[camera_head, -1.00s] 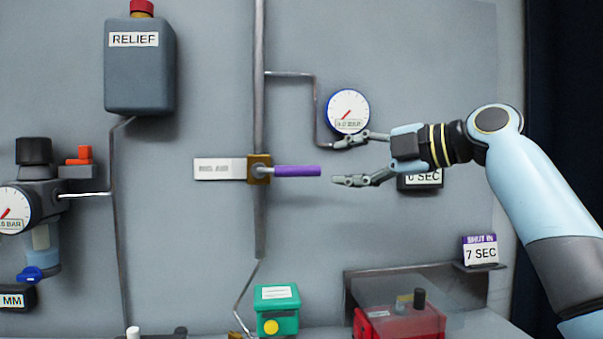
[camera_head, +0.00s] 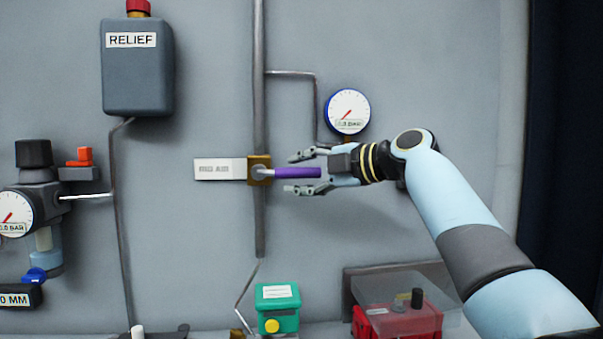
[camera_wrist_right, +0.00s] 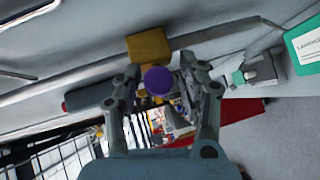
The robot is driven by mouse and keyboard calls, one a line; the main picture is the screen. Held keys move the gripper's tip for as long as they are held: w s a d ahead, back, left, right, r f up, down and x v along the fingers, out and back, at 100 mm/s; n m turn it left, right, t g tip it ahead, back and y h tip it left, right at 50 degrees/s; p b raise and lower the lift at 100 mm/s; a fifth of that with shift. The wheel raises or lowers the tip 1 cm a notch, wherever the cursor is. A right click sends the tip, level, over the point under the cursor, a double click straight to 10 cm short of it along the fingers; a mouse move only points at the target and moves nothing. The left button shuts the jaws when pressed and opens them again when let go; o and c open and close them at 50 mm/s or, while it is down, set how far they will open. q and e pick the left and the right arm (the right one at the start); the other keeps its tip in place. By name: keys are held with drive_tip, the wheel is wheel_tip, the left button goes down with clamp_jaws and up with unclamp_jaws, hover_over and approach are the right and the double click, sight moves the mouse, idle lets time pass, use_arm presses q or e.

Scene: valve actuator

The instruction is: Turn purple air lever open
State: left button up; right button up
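The purple lever (camera_head: 297,173) points horizontally to the right from a brass valve block (camera_head: 260,171) on the vertical grey pipe (camera_head: 259,100). My right gripper (camera_head: 297,172) is open, with one finger above the lever and one below it, apparently apart from it. In the right wrist view the lever's round purple end (camera_wrist_right: 158,80) shows between the two open fingers (camera_wrist_right: 163,88), with the brass block (camera_wrist_right: 149,46) beyond it. My left gripper is not in view.
A white label (camera_head: 219,169) is left of the valve. A round gauge (camera_head: 347,111) hangs just above my right wrist. A green box (camera_head: 278,308) and a red box with a clear cover (camera_head: 398,318) stand below. The panel between valve and boxes is mostly clear.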

clamp_jaws()
